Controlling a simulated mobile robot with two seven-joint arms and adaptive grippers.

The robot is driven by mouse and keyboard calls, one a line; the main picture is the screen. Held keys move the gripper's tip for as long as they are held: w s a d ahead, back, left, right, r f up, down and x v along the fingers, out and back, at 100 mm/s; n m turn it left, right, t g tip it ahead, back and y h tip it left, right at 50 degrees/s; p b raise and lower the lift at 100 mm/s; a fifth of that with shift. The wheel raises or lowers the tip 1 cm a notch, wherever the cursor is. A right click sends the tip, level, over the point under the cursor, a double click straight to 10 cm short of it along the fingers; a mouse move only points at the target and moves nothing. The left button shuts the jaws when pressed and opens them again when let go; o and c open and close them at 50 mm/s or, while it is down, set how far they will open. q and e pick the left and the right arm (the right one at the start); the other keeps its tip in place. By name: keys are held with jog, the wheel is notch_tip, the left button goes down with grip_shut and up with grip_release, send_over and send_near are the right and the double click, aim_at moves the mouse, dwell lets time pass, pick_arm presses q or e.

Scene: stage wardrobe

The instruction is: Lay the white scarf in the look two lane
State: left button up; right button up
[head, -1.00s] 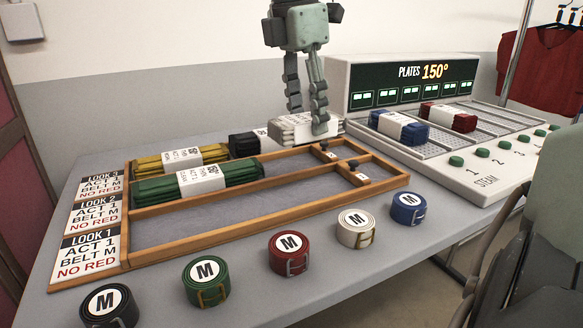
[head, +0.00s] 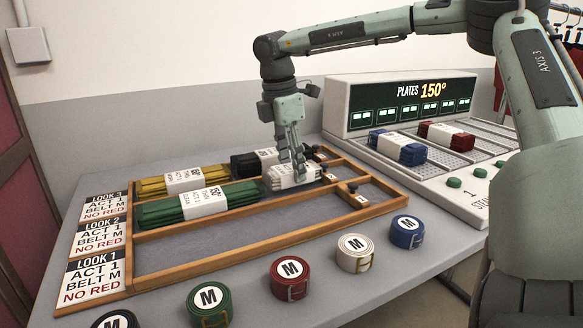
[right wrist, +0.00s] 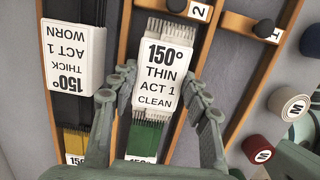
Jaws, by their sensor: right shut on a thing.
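The white scarf (head: 283,184), a folded bundle with a white band marked "150° THIN ACT 1 CLEAN", is between the fingers of my right gripper (head: 298,165). The right wrist view shows the fingers on both sides of its band (right wrist: 156,80). It is at the right end of the look two lane (head: 318,196), the middle lane, in line with the green scarf (head: 160,212), whose fringe shows close to the band. I cannot tell whether the white scarf touches the lane floor. The look two card (head: 101,228) is at the lane's left end. My left gripper is out of view.
The look three lane holds a yellow scarf (head: 150,187) and a black scarf (head: 243,163). The look one lane (head: 200,250) is bare. Several rolled belts, including a red one (head: 290,279), line the front edge. A 150° plate steamer (head: 400,105) holds blue and red scarves.

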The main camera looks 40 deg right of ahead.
jog(key=shift+f, duration=0.65)
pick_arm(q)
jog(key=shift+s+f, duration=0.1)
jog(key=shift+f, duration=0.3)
pick_arm(e)
jog(key=shift+f, duration=0.1)
